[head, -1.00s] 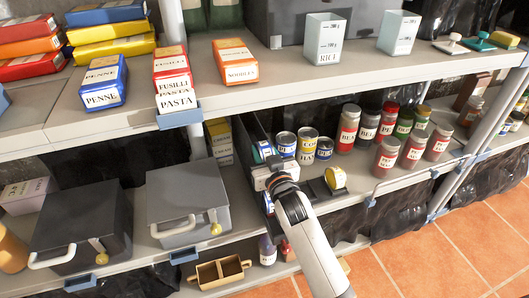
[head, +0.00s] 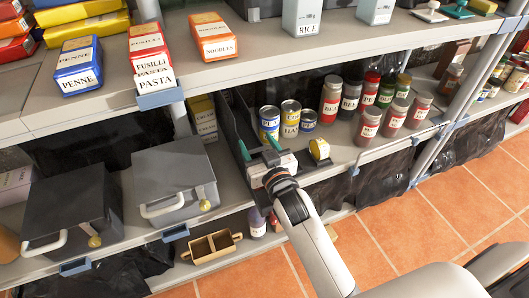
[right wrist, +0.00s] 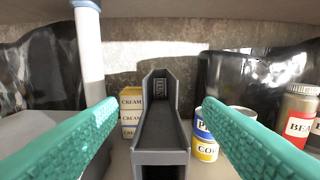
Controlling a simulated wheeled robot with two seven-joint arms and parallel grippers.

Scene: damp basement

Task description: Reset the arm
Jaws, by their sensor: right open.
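My right gripper (head: 258,147) is at the front edge of the middle shelf, its two green fingers spread and pointing into the shelf. In the right wrist view the same gripper (right wrist: 160,120) has its fingers wide apart with nothing held between them. In the head view the chute (head: 230,118) is just behind the gripper. My left gripper is not in view.
Jars (head: 368,122) stand farther right. Two grey boxes (head: 170,180) are left. The upper shelf (head: 200,75) overhangs; a wooden caddy (head: 212,245) sits below. The tiled floor is clear.

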